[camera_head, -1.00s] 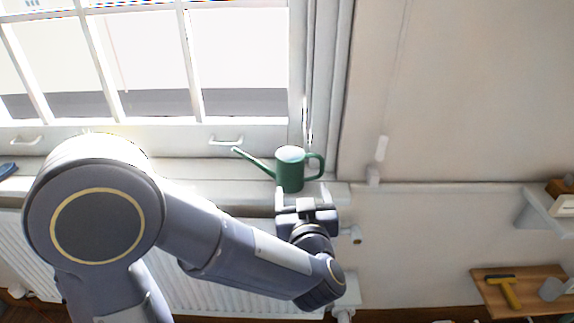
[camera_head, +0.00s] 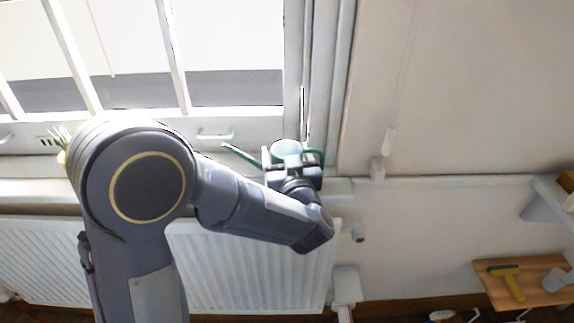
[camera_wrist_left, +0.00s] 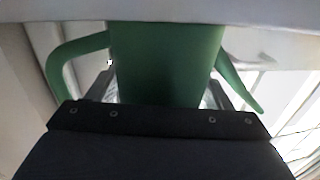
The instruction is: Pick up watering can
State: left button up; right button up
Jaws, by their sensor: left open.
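The green watering can (camera_head: 287,148) stands on the windowsill at the window's right end, its spout to the left and its handle to the right. My left gripper (camera_head: 293,160) is at the can and hides most of its body in the head view. In the left wrist view the can's body (camera_wrist_left: 165,60) fills the space between the two open fingers (camera_wrist_left: 165,92), with the handle at left and the spout at right. I cannot tell whether the fingers touch it. My right gripper is not in view.
A white radiator (camera_head: 255,270) hangs below the sill. A plant (camera_head: 62,150) is partly hidden behind my left arm. A wooden shelf (camera_head: 535,275) with a yellow-handled tool (camera_head: 509,281) is at the lower right.

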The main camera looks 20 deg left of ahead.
aim_at(286, 144)
pick_arm(q)
jog(key=shift+w, duration=0.1)
jog(key=shift+c, duration=0.4)
jog(key=c, duration=0.9)
jog(key=shift+c, duration=0.2)
jog(key=shift+r, duration=0.1)
jog(key=shift+r, duration=0.5)
notch_tip(286, 144, up, 3)
jog(key=shift+f+p, duration=0.2)
jog(key=shift+p, duration=0.35)
jog(key=s+a+r+p, duration=0.3)
jog(key=s+a+r, duration=0.2)
jog(key=s+r, duration=0.4)
jog(key=s, duration=0.4)
jog(key=shift+r, duration=0.15)
